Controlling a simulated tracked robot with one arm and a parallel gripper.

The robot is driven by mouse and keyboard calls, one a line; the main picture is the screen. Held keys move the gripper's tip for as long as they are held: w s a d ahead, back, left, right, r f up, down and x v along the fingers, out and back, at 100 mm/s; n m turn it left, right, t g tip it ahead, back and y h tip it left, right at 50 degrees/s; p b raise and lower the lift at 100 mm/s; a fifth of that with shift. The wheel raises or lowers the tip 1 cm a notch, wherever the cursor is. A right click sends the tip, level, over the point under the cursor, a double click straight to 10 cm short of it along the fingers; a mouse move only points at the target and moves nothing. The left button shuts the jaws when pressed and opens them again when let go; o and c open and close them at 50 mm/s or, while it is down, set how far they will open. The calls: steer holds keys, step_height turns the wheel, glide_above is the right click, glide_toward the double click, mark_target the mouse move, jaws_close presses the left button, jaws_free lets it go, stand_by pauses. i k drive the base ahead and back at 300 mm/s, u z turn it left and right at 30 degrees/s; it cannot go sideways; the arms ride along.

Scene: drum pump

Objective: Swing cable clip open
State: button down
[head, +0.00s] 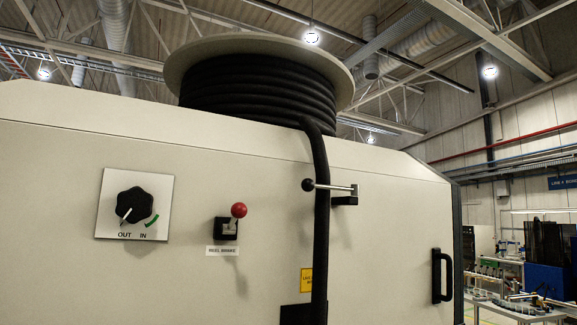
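The cable clip (341,188) is on the upper right of the beige cabinet face. It is a silver bar on a small dark bracket (345,201), with a black ball knob (308,185) at its left end. The bar lies roughly level across the thick black cable (319,230), with the knob just left of the cable. The cable runs down from the reel (260,85) on top of the cabinet, over the edge and down the face. Its lower end is out of frame. My gripper is not in view.
The cabinet face (200,280) also carries an OUT/IN dial (133,204), a red-knobbed reel brake lever (239,210), a partly hidden yellow label (306,279) and a black handle (442,275) at right. Workbenches stand beyond at right. The face right of the clip is bare up to the handle.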

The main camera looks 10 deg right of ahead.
mark_target(308, 185)
steer(key=z, duration=0.15)
steer(key=i, duration=0.9)
steer(key=u, duration=0.05)
